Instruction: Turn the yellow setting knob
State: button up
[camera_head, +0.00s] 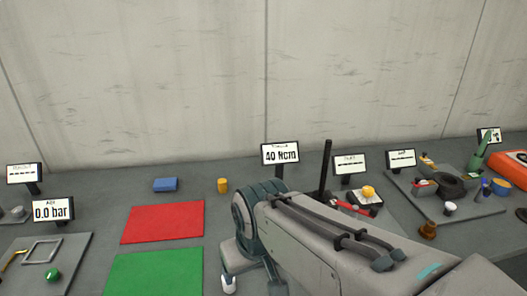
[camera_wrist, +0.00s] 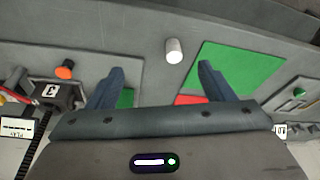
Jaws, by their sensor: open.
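No knob is between the fingers. An orange-red knob (camera_wrist: 66,70) stands beside a black box marked with a figure (camera_wrist: 56,92), left of the fingers.
A white cylinder (camera_wrist: 173,50) stands beyond the fingers. A red mat (camera_head: 162,222) and a green mat (camera_head: 155,274) lie left of my arm, with a yellow cylinder (camera_head: 222,185) and blue block (camera_head: 165,184) behind. A display reads 40 Ncm (camera_head: 280,154), near a black post (camera_head: 325,168).

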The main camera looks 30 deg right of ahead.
aim_at(368, 192)
jog(key=k, duration=1)
jog(key=z, duration=1.15)
jog(key=i, duration=0.9)
